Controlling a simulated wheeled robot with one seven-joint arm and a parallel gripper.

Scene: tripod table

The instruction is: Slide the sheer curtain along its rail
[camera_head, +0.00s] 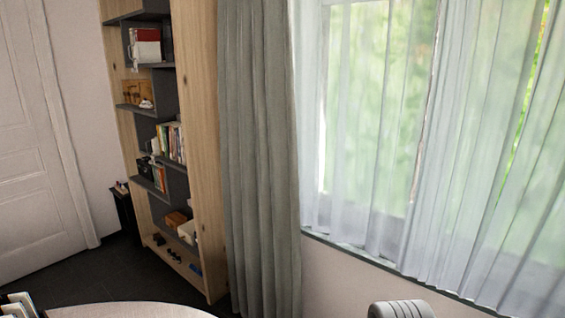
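The sheer curtain (470,165) is white and see-through and hangs in soft vertical folds across the window on the right. It covers most of the visible glass, with green foliage showing through. Its hem reaches about the window sill (385,263). A thicker grey-green curtain (260,150) hangs in close folds just left of the sheer one. The rail is above the top of the view and cannot be seen. My gripper is not in view.
A tall wooden bookshelf (202,120) with books and small objects stands left of the grey curtain. A white door (35,160) is at far left. A round pale tabletop (135,311) edges in at the bottom. A rounded grey object (401,309) shows at bottom right.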

